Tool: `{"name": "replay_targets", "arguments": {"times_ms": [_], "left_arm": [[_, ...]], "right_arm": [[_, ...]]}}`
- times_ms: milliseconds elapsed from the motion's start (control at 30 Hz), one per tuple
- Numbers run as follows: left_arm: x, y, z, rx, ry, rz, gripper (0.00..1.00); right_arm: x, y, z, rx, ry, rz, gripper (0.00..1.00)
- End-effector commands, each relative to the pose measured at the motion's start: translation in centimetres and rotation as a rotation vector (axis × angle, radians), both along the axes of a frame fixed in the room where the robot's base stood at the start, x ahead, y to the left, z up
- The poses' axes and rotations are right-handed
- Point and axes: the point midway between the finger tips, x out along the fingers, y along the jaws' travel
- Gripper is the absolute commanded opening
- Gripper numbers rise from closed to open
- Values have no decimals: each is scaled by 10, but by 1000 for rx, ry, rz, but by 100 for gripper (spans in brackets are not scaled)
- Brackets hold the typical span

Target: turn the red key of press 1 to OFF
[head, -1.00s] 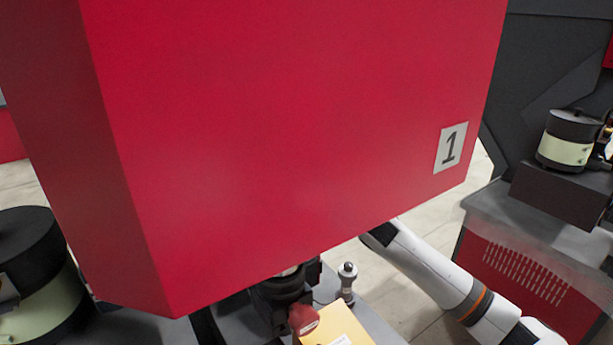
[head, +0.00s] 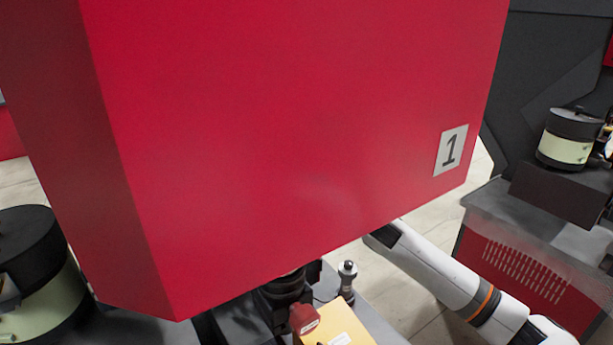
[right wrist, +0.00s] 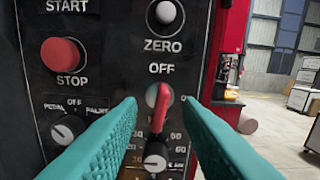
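Press 1 (head: 300,140) fills most of the head view as a large red housing with a "1" plate (head: 450,150). The red key (right wrist: 162,106) is on the black control panel (right wrist: 100,22) in the right wrist view, under the word OFF. It stands nearly upright, slightly tilted. My right gripper (right wrist: 163,112) is open, with one teal finger on each side of the key and visible gaps to it. In the head view my right arm reaches behind the press, which hides that gripper. My left gripper is in neither current view.
The panel also has a red STOP button (right wrist: 61,56), a white ZERO button (right wrist: 166,13), a PEDAL/PALMS selector (right wrist: 68,129) and a dial (right wrist: 155,157) just below the key. A yellow box (head: 335,328) sits below the press housing. Open floor lies right of the panel.

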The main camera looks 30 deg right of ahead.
Motion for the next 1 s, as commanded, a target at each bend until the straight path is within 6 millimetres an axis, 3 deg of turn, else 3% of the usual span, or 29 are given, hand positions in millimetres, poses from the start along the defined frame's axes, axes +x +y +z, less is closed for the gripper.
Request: {"name": "replay_targets", "arguments": {"times_ms": [533,1000], "left_arm": [[0,0,-2,0,0,0,36],[0,0,-2,0,0,0,36]], "right_arm": [[-54,-4,-1,-1,2,1,33],[-59,-5,0,-1,0,0,33]]}}
